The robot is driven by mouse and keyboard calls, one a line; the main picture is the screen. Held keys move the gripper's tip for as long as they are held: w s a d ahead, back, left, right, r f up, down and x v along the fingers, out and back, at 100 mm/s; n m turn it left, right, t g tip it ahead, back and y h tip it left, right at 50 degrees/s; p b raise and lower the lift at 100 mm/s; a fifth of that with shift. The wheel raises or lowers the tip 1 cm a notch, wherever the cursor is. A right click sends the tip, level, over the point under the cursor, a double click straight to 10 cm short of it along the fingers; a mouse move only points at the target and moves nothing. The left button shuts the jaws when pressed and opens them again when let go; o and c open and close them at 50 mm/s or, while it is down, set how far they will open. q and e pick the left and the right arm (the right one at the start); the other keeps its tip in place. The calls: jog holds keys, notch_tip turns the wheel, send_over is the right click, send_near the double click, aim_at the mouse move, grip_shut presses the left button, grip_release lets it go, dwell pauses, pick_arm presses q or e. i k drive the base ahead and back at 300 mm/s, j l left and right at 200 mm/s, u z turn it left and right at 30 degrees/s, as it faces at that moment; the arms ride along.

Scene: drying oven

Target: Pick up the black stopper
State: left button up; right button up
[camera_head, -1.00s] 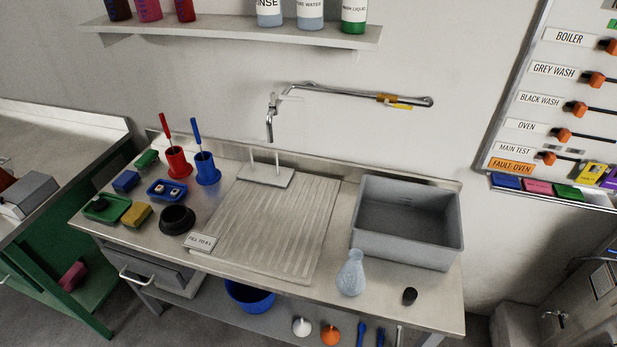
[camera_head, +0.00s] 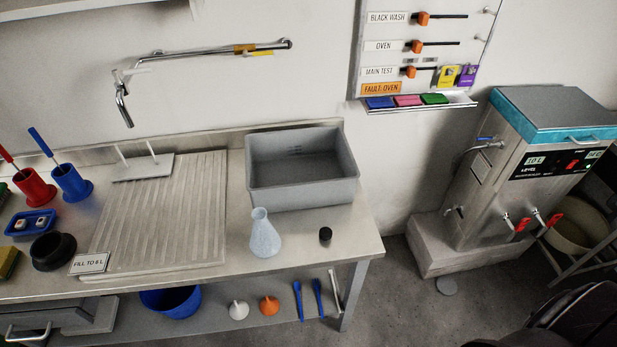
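The black stopper (camera_head: 325,234) is a small dark cylinder standing on the steel bench top (camera_head: 357,246), near its right front corner. It is to the right of a pale blue-grey flask (camera_head: 264,236) and in front of the grey basin (camera_head: 302,172), apart from both. Nothing covers it. Neither of my grippers shows in the head view.
A ribbed drainboard (camera_head: 165,215) lies left of the flask, with a black bowl-like ring (camera_head: 53,250) beyond it. A wall tap (camera_head: 200,56) hangs above. A steel boiler (camera_head: 510,165) stands right of the bench. The bench around the stopper is clear.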

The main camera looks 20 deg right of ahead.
aim_at(326, 233)
jog(key=z, duration=0.8)
